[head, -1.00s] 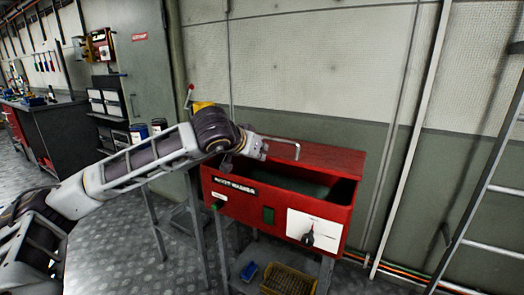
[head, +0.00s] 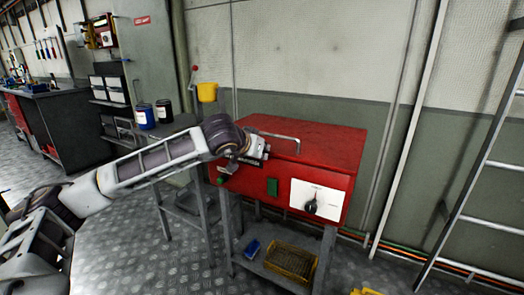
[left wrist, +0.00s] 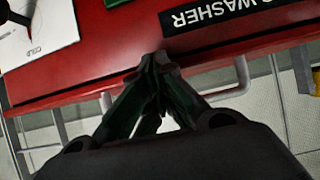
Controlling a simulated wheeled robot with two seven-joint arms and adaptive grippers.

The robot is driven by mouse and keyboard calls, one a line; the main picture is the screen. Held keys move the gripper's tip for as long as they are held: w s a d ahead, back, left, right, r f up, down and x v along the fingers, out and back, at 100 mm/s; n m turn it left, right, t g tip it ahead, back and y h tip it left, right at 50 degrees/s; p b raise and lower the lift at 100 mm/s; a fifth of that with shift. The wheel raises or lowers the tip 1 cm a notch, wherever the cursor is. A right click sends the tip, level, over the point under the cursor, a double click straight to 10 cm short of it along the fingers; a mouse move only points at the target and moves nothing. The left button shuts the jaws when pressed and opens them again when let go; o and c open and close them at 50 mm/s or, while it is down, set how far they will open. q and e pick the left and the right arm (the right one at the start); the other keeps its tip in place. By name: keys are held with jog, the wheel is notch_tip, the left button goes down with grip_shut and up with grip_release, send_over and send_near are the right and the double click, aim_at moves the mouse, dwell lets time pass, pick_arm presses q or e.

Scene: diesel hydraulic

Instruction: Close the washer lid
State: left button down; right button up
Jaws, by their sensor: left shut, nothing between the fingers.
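The red washer (head: 272,204) stands on a grey metal frame in the head view. Its red lid (head: 330,142) lies flat over the top, and the inside of the tub is hidden. A grey bent handle (head: 280,136) sits on the lid. My left gripper (head: 258,154) is at the washer's front left upper edge, by the name label. In the left wrist view, the left gripper's fingertips (left wrist: 157,64) are together and empty, in front of the red panel (left wrist: 90,73); contact cannot be told. My right gripper is not in view.
A yellow tray (head: 291,262) and a small blue item (head: 252,248) sit on the shelf below the washer. A ladder (head: 484,180) leans at the right. The floor at the front left is free.

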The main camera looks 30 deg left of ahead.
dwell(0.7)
pick_arm(q)
jog(key=shift+r+p, duration=1.45)
jog(key=shift+r, duration=0.55)
jog(key=s+f, duration=0.3)
jog(key=s, duration=0.6)
jog(key=shift+s+a+f, duration=0.15)
jog(key=shift+s+f, duration=0.05)
jog(key=shift+f, duration=0.1)
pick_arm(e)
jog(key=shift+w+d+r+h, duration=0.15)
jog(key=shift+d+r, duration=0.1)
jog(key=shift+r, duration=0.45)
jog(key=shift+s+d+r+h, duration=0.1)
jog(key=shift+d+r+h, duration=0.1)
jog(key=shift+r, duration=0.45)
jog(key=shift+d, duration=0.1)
